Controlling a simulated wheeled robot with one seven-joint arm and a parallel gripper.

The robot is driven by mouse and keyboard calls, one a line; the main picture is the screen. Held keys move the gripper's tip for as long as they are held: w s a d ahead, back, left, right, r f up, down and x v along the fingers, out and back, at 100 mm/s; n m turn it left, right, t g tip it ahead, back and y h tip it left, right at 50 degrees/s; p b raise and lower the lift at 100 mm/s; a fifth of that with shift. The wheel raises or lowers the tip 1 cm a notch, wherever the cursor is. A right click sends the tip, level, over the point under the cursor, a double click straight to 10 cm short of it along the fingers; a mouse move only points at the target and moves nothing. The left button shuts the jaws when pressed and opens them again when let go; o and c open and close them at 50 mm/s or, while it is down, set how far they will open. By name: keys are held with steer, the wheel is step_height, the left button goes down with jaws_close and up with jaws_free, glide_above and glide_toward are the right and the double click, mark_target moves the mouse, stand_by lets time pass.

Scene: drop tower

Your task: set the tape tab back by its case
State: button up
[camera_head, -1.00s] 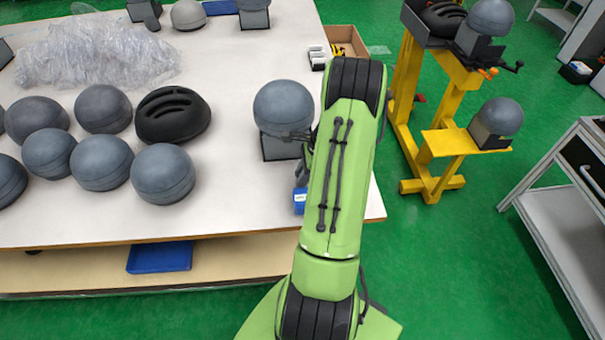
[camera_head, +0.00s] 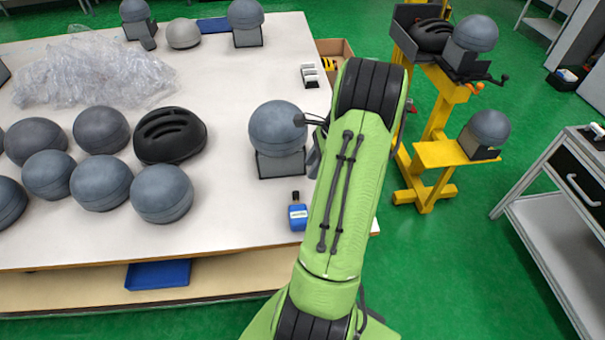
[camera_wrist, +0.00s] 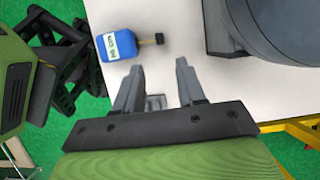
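My gripper (camera_wrist: 158,66) is open in the wrist view, its two grey fingers apart above the white tabletop. A small grey piece (camera_wrist: 155,102) shows between the fingers; I cannot tell whether it is the tape tab or whether it is touched. In the head view my green arm hides the fingers and whatever lies under them.
A grey dome on a block (camera_head: 277,128) is close to my arm. Helmets and domes fill the left. A yellow stand (camera_head: 440,153) is right of the table.

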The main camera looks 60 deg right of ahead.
steer(key=w+a+r+n+h, duration=0.1)
steer(key=w+a+r+n, duration=0.2)
steer(key=a+r+n, duration=0.6)
steer(key=w+a+r+n+h, duration=0.1)
steer(key=w+a+r+n, duration=0.35)
steer(key=a, duration=0.85)
steer(key=s+a+r+n+t, duration=0.2)
steer(key=s+a+r+n, duration=0.2)
steer(key=s+a+n, duration=0.8)
steer(key=shift+s+a+n+h, duration=0.15)
steer(key=shift+s+n+h, duration=0.25)
steer(key=shift+n, duration=0.75)
steer(key=shift+w+r, duration=0.1)
